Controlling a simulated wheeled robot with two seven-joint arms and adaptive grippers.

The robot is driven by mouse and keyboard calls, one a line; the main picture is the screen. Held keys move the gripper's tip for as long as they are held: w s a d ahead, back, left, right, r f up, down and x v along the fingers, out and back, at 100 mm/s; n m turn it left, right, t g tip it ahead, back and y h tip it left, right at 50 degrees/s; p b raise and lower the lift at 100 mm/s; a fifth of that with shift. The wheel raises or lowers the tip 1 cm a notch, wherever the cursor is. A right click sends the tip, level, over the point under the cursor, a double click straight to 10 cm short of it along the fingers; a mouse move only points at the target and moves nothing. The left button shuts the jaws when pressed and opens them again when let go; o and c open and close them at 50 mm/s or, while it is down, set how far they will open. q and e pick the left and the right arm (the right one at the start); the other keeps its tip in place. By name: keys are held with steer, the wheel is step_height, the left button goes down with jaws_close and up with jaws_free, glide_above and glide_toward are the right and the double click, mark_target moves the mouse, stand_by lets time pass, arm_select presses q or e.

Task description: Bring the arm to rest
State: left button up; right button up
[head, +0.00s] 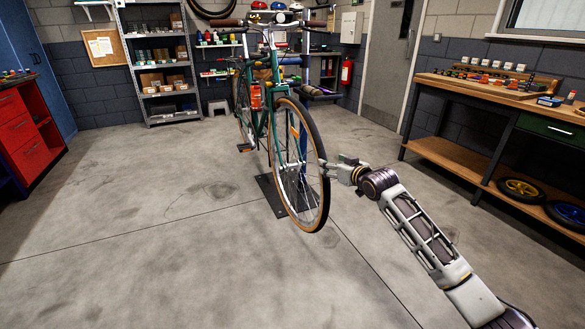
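My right arm (425,235) comes in from the lower right and stretches toward the bicycle. My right gripper (326,168) is at the right side of the front wheel (316,200), at about mid height. It is small in the picture, and I cannot tell whether its fingers are open or shut or touch the wheel. The green bicycle (262,120) stands upright, front wheel toward me, above a dark base plate (268,195) on the floor. My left gripper is not in view.
A wooden workbench (455,158) with small parts on top and wheels on its lower shelf stands at the right. A red drawer cabinet (22,140) stands at the left. A grey shelf (160,70) is at the back. The floor (150,240) at left and front is clear.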

steer(key=shift+x, duration=3.6)
